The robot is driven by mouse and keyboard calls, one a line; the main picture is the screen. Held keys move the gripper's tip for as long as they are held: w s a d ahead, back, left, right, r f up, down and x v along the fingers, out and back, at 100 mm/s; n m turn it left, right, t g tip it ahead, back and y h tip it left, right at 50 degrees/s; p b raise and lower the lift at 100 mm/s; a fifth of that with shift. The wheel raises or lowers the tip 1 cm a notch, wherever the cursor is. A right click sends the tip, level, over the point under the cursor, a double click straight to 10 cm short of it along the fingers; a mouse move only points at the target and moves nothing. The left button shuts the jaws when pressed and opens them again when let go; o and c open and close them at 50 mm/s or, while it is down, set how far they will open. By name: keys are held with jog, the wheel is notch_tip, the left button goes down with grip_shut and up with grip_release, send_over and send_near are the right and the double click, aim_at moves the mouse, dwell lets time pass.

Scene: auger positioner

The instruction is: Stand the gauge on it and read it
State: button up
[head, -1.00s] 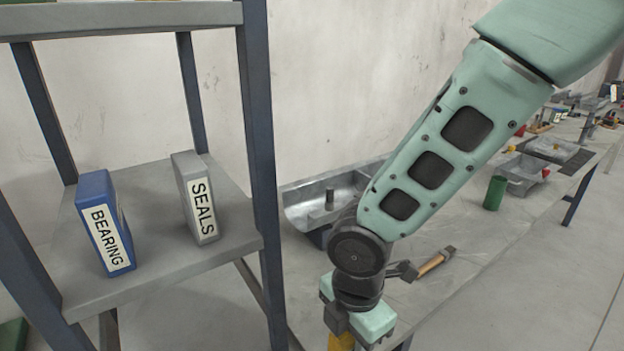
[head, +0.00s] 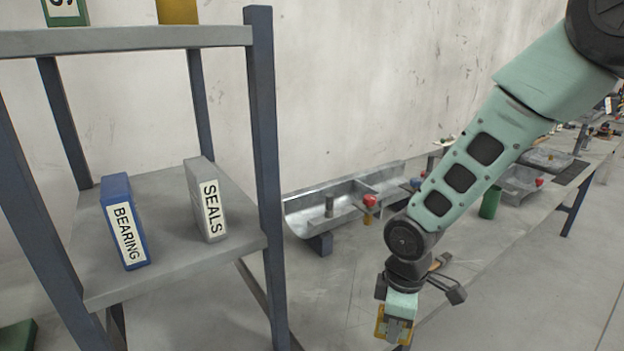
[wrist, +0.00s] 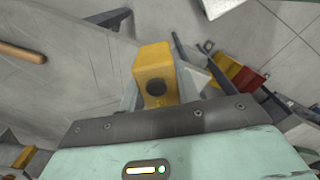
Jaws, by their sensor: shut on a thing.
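My gripper (head: 398,322) hangs pointing down near the front edge of the grey bench, at lower right in the head view. It is shut on a yellow block (head: 380,324), which may be the gauge. In the wrist view the yellow block (wrist: 153,62) sits between the fingers, with a dark round spot on its near face; no reading shows. A grey metal trough (head: 295,215) lies on the bench against the wall, left of and behind my gripper, apart from it. A short upright post (head: 329,206) and a red knob (head: 370,201) show at the trough.
A shelf rack stands at left, with a blue BEARING box (head: 124,221) and a grey SEALS box (head: 206,200). A hammer (head: 455,290) lies right beside my gripper in the picture. A green cylinder (head: 490,203) stands further along. The bench left of my gripper is clear.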

jog(key=w+d+f+m, duration=0.2)
jog(key=w+d+m, duration=0.1)
jog(key=d+m, duration=0.45)
jog(key=w+d+f+m, duration=0.25)
jog(key=d+m, duration=0.35)
jog(key=d, duration=0.3)
jog(key=s+f, duration=0.4)
jog(key=f, duration=0.1)
jog(key=shift+d+f+m, duration=0.3)
jog(key=shift+d+m, duration=0.05)
jog(key=shift+w, duration=0.15)
